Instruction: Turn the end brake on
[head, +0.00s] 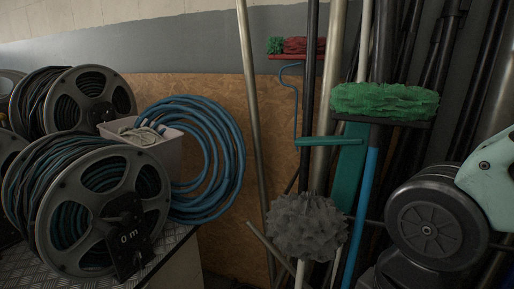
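The nearest hose reel (60,236) stands at the lower left, wound with dark hose, its grey spoked side disc facing me. A black bracket (124,240) on its front is marked "0 m". A small part sits low on this bracket, too small to tell whether it is the end brake or how it is set. A second reel (122,97) of the same kind stands behind it. Parts of other reels are cut off at the left edge. My arm's dark grey joint and pale green link show at the right. My gripper is not in view.
The reels stand on a metal checker-plate surface (162,252). A pale bin (168,153) with light cord and a coiled blue hose (240,160) are behind. Brooms, a green brush (385,100), a grey round brush (306,226) and poles crowd the centre and right.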

